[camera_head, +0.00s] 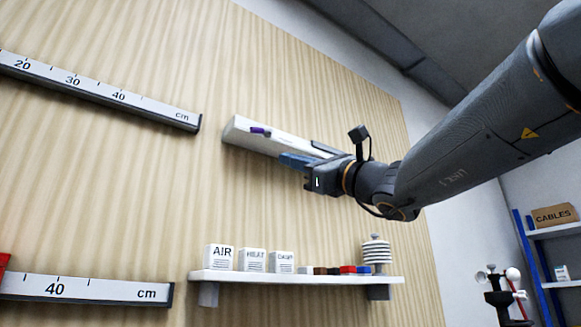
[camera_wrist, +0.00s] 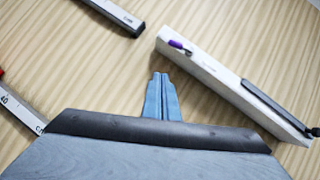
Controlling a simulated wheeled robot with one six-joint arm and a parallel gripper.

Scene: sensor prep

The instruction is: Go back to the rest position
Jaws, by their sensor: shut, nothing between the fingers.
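My gripper (camera_head: 283,157) is at the end of my arm, which reaches in from the right in the head view. Its blue fingers are shut with nothing between them; they show side by side in the wrist view (camera_wrist: 161,78). In the head view the fingers overlap a white ledge (camera_head: 240,133) on the wooden wall. In the wrist view the ledge (camera_wrist: 215,75) lies to the right of the fingertips, and bare wall shows beyond the tips. A small purple item (camera_head: 260,131) and a dark long item (camera_wrist: 265,97) are on the ledge.
Below, a white shelf (camera_head: 300,278) holds boxes marked AIR (camera_head: 219,258) and HEAT (camera_head: 252,260), another box, small coloured blocks and a white ribbed sensor shield (camera_head: 376,250). Two cm rulers (camera_head: 100,92) are on the wall at left. A blue rack (camera_head: 535,270) stands at far right.

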